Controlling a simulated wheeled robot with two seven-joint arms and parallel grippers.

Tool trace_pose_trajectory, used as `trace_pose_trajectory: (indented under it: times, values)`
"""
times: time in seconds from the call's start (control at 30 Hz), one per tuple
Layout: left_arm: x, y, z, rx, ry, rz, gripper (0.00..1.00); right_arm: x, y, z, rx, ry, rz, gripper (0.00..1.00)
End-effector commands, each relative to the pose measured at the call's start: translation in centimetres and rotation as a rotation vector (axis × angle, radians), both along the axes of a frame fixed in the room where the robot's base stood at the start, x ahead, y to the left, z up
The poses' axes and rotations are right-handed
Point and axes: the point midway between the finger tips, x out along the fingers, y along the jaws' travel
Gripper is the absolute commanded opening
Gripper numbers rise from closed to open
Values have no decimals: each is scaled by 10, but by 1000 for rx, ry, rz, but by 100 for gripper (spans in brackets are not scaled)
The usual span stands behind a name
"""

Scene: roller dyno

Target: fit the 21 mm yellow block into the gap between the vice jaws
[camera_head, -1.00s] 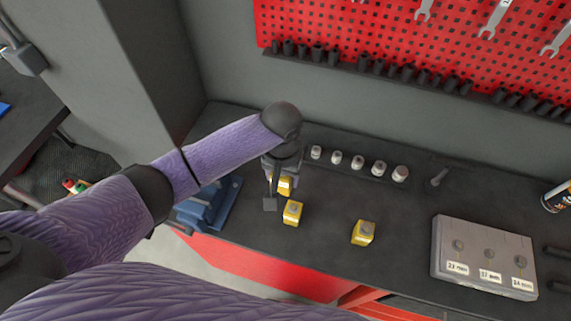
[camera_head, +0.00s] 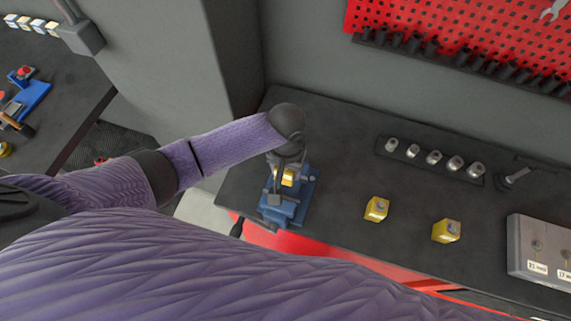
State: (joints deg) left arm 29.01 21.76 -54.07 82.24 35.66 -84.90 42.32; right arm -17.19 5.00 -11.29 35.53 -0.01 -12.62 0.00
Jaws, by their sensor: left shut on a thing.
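My left gripper (camera_head: 281,188) is shut on a yellow block (camera_head: 288,177), partly hidden by the fingers. It is over the blue vice (camera_head: 295,212) near the bench's left front corner. My gripper and arm cover much of the vice, so the jaws and gap show poorly. I cannot tell whether the block is above the gap or in it. Two other yellow blocks, one nearer (camera_head: 376,208) and one farther right (camera_head: 446,231), stand on the bench, each with a grey round top. My right gripper is not in view.
A strip of several metal sockets (camera_head: 433,158) lies at the back of the dark bench (camera_head: 340,150). A grey labelled box (camera_head: 540,250) stands at the right. A grey pillar (camera_head: 185,70) rises behind my arm. The bench between vice and blocks is clear.

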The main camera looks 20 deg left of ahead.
Motion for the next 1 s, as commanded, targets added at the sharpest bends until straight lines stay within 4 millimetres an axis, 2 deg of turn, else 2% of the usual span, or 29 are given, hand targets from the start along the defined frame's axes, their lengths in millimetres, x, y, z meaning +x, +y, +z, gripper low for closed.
trace_pose_trajectory:
  times: [0.03, 0.2, 0.53, 1.0]
  values:
    - [1, 0, -16, 0, -2, -1, 0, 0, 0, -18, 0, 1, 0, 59]
    - [0, -1, -29, -2, 0, 0, 0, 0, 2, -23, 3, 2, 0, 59]
    - [0, -1, -28, -1, 0, -1, 0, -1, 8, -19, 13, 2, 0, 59]
    - [0, -1, -31, -2, 0, 0, 0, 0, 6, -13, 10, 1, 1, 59]
